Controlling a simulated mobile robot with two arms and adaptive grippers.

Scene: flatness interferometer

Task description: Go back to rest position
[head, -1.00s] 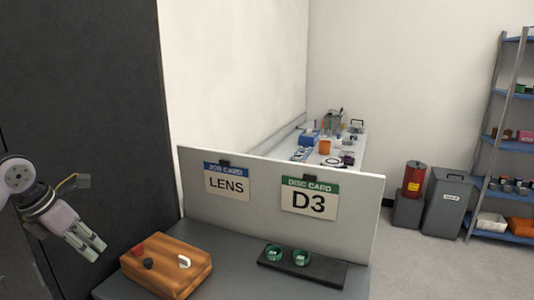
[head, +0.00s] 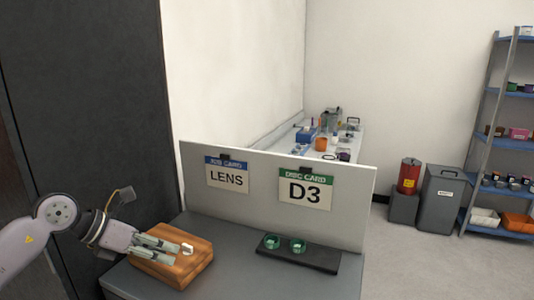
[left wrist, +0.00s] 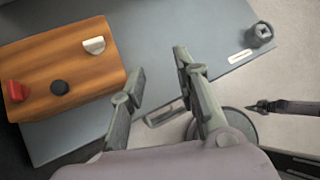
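My left gripper (head: 160,247) reaches in from the left in the head view, in front of part of the wooden block (head: 172,271). In the left wrist view the gripper (left wrist: 160,65) has its two fingers apart, with nothing between them. The wooden block (left wrist: 40,60) shows there to the left of the fingers. It bears a red piece (left wrist: 16,91), a black round piece (left wrist: 59,87) and a white half-round piece (left wrist: 94,45). The white piece also shows in the head view (head: 187,250). My right gripper cannot be made out in either view.
An upright panel with a LENS card (head: 227,179) and a D3 card (head: 305,192) stands behind the block. A black tray (head: 322,262) holds two green rings (head: 285,244). A grey cylindrical item (left wrist: 260,35) sits at the table corner. Bins and shelves stand at right.

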